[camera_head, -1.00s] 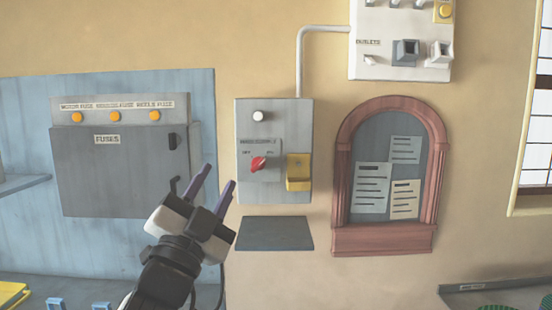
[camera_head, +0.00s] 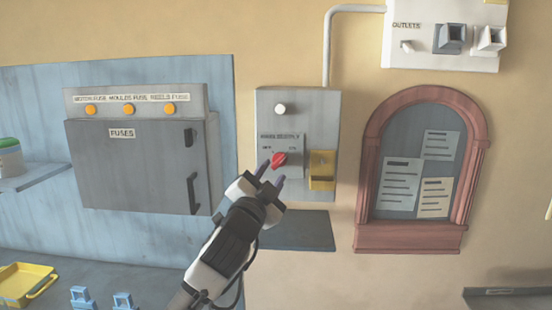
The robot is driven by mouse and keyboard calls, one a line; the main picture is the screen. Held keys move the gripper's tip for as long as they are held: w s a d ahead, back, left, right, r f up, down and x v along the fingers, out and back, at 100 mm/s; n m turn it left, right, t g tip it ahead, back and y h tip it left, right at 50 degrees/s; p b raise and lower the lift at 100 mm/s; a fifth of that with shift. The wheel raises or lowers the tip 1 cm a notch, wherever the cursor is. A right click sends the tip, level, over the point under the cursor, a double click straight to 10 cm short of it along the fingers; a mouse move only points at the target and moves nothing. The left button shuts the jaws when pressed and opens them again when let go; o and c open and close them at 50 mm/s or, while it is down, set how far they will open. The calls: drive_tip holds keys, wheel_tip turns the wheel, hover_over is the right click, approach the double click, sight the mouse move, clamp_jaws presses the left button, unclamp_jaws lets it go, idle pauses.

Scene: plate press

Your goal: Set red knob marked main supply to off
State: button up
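The red knob (camera_head: 279,159) sits on the grey main supply box (camera_head: 297,108) on the wall. Its label reads roughly "main supply", with small position words on either side that are blurred. The knob is tilted, with one end up to the right. My gripper (camera_head: 271,174) is just below the knob, its two dark fingers pointing up toward it and apart. The fingers look open with nothing between them. I cannot tell whether a fingertip touches the knob.
A yellow padlock-like part (camera_head: 322,171) is right of the knob, and a white round button (camera_head: 280,109) is above. A dark shelf (camera_head: 300,231) juts out below the box. The fuses cabinet (camera_head: 135,168) is left, the arched notice board (camera_head: 462,180) right.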

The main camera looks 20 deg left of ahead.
sight(278, 165)
drive_tip(key=shift+p+x, duration=0.45)
drive_tip(key=shift+x, duration=1.25)
clamp_jaws()
